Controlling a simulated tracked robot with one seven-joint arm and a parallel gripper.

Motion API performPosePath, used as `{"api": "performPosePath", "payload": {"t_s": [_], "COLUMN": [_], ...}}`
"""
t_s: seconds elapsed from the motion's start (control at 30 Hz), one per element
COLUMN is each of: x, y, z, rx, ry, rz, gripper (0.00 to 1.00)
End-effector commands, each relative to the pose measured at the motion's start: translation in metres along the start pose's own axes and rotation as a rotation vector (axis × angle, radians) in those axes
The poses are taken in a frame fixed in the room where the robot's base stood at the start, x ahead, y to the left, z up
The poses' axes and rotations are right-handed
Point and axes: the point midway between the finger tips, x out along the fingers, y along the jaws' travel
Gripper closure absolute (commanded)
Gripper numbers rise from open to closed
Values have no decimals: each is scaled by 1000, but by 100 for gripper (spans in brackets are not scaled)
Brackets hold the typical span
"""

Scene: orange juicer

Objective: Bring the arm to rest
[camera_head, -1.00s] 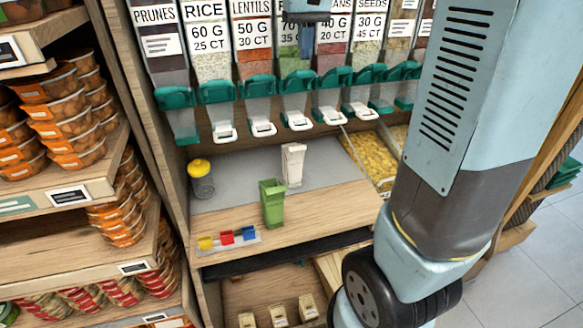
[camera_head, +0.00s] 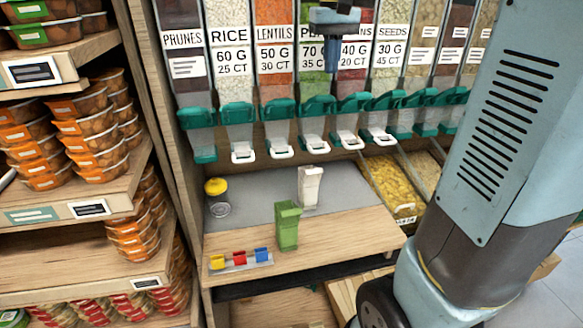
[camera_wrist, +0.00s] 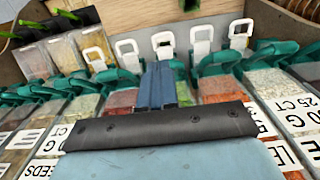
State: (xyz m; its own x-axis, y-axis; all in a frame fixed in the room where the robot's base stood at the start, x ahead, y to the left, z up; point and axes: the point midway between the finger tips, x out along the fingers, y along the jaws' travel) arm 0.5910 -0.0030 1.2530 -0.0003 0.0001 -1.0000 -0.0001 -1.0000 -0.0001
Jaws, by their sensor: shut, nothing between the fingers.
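My gripper (camera_head: 332,68) hangs in front of the row of dispensers near the top of the head view, fingers pointing down. It is shut and empty. In the wrist view its blue fingers (camera_wrist: 158,72) are together, with dispenser spouts beyond them. My large arm link fills the right side of the head view. A green container (camera_head: 287,228) and a white container (camera_head: 310,187) stand upright on the counter below, well apart from the gripper.
The dispensers (camera_head: 275,92) with green spouts line the back. The wooden counter (camera_head: 350,235) also holds a yellow-lidded jar (camera_head: 217,188) and a strip of coloured clips (camera_head: 240,258). Shelves with orange tubs (camera_head: 90,130) stand at left. A bin of yellow pieces (camera_head: 392,188) is at right.

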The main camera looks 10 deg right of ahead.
Motion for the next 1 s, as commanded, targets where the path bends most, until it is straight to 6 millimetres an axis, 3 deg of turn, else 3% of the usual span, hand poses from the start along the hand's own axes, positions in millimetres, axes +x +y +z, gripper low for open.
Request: {"api": "performPosePath", "payload": {"t_s": [0.13, 0.27, 0.57, 1.0], "x": [0, 0, 15, 61], "y": [0, 1, 1, -2], "z": [5, 24, 93, 180], "rx": [0, -1, -1, -1], "ry": [10, 51, 209, 431], "rz": [-1, -5, -14, -6], "gripper": [100, 100, 100, 100]}}
